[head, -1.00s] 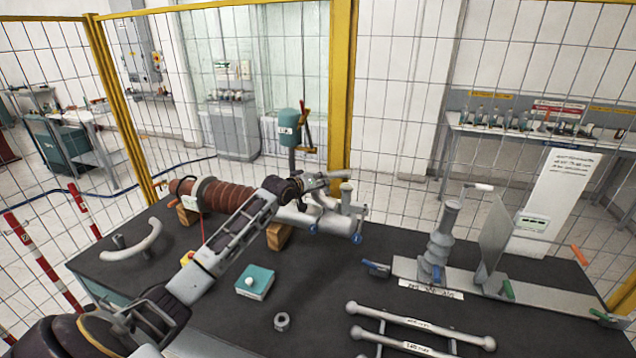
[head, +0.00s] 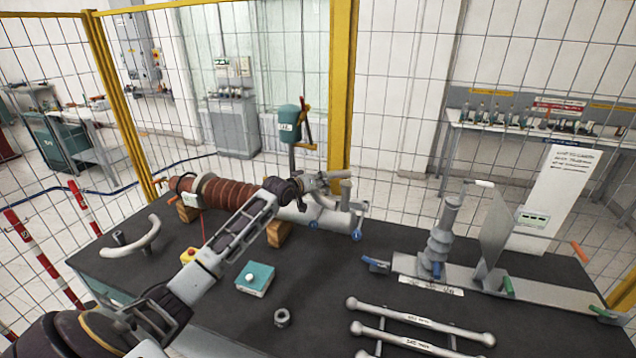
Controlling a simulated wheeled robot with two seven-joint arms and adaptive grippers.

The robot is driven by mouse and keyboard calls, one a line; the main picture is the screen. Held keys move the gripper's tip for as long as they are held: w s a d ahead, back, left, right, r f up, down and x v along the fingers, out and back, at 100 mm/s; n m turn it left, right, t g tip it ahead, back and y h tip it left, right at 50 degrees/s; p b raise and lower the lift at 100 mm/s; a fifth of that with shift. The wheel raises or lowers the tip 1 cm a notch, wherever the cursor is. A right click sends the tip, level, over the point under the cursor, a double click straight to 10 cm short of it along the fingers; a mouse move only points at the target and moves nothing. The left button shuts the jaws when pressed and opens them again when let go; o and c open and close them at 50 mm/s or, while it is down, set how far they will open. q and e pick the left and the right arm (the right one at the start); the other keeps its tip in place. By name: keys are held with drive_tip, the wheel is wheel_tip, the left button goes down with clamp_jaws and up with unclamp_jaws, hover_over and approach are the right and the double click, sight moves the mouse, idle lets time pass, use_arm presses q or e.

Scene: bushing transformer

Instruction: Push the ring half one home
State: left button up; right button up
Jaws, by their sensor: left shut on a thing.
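My left arm reaches across the table to the grey metal end of a brown ribbed bushing (head: 225,192). My left gripper (head: 322,182) is shut at this grey end, on a small grey curved piece (head: 341,175) that looks like a ring half. The arm and gripper hide much of it, and I cannot tell whether it is fully seated. Another pale grey curved half ring (head: 140,240) lies on a dark support at the table's left. My right gripper is not in view.
A teal box with a white button (head: 254,278) and a nut (head: 282,318) are on the dark table (head: 330,270). Grey bars (head: 420,318) lie at the front right. A grey stepped post (head: 441,240) and upright plate (head: 492,235) stand at the right. A mesh fence is behind.

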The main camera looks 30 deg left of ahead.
use_arm(q)
drive_tip(key=shift+f, duration=0.35)
drive_tip(key=o, duration=1.2)
drive_tip(key=shift+o, duration=0.2)
drive_tip(key=shift+s, duration=0.1)
drive_tip(key=v, duration=1.1)
drive_tip(key=shift+s, duration=0.4)
drive_tip(key=shift+r, duration=0.1)
drive_tip(key=shift+s, duration=0.1)
idle(0.5)
